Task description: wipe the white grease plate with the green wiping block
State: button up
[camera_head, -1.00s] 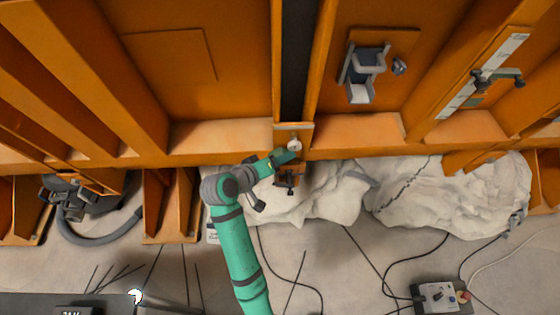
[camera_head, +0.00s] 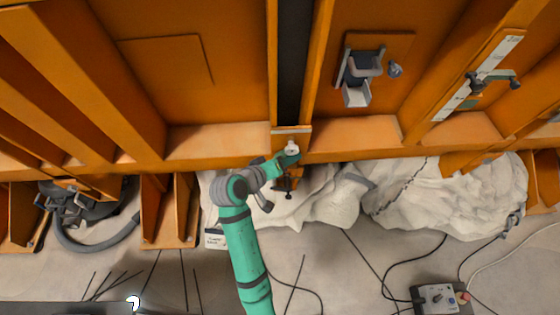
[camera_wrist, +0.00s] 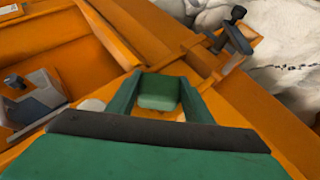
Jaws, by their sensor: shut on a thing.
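My gripper (camera_head: 289,160) is at the front edge of the orange frame in the head view. In the wrist view its two green fingers (camera_wrist: 160,100) are shut on the green wiping block (camera_wrist: 158,91), which sits between them. A small pale round piece, which looks like the white grease plate (camera_head: 292,147), lies on the orange ledge just beyond my gripper. In the wrist view it shows as a pale disc (camera_wrist: 92,105) to the left of the fingers, partly hidden by my gripper. I cannot tell whether the block touches it.
A dark clamp with a knob (camera_head: 288,184) sticks out below the ledge near my gripper. A grey bracket (camera_head: 361,75) stands on the orange panel to the right. White lumpy sacks (camera_head: 450,195) and a control box (camera_head: 437,297) with cables lie in front.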

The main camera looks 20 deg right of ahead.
jog(key=shift+s+d, duration=0.25)
jog(key=shift+d, duration=0.6)
jog(key=shift+s+d, duration=0.25)
jog(key=shift+d, duration=0.55)
jog(key=shift+s+d, duration=0.25)
jog(key=shift+d, duration=0.6)
jog(key=shift+s+d, duration=0.15)
jog(key=shift+d, duration=0.15)
jog(key=shift+c, duration=0.9)
jog(key=a, duration=0.2)
jog(key=w+a, duration=0.1)
jog(key=a, duration=0.1)
jog(key=shift+w+a, duration=0.25)
jog(key=shift+a, duration=0.45)
jog(key=shift+w+a, duration=0.3)
jog(key=shift+a, duration=0.4)
jog(key=shift+w+a, duration=0.25)
jog(key=shift+a, duration=0.45)
